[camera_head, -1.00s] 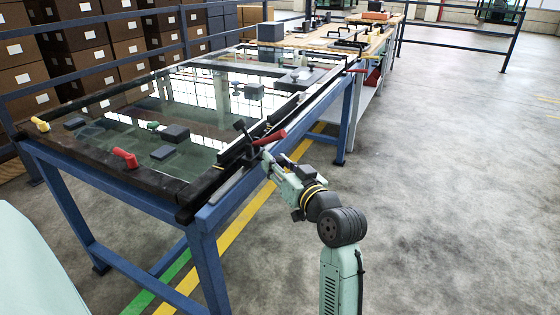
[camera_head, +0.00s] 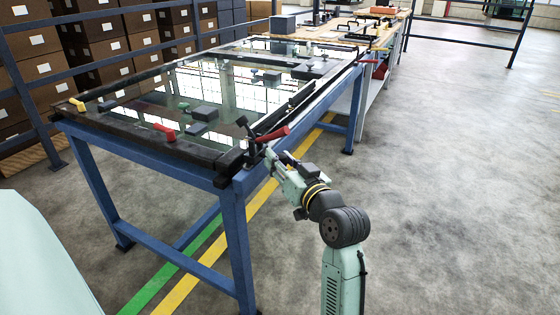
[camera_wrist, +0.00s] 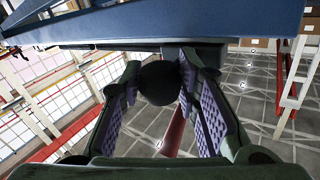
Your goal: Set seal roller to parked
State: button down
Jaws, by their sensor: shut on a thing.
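A dark carriage with an upright black lever (camera_head: 243,123) and a red handle (camera_head: 272,135) sits on the right long edge of the blue glass table (camera_head: 238,190), close to its near corner. I take it for the seal roller; no label shows. My gripper (camera_head: 267,153) is beside the carriage, on the table's outer side. In the wrist view, my gripper (camera_wrist: 158,92) is shut on a round black knob (camera_wrist: 158,83) between its purple ribbed pads. A red bar (camera_wrist: 173,132) shows beyond the knob. The underside of the carriage is hidden.
Red (camera_head: 165,131) and yellow (camera_head: 77,104) handles and dark blocks (camera_head: 204,112) lie on the glass. A workbench (camera_head: 380,22) stands behind the table. The blue railing (camera_head: 105,70) runs along the left. The floor (camera_head: 450,170) at right is clear.

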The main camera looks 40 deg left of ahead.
jog(key=shift+s, duration=0.25)
jog(key=c, duration=1.6)
grip_release()
jog(key=o, duration=0.4)
jog(key=shift+d, duration=0.1)
jog(key=v, duration=1.2)
jog(key=shift+w, duration=0.1)
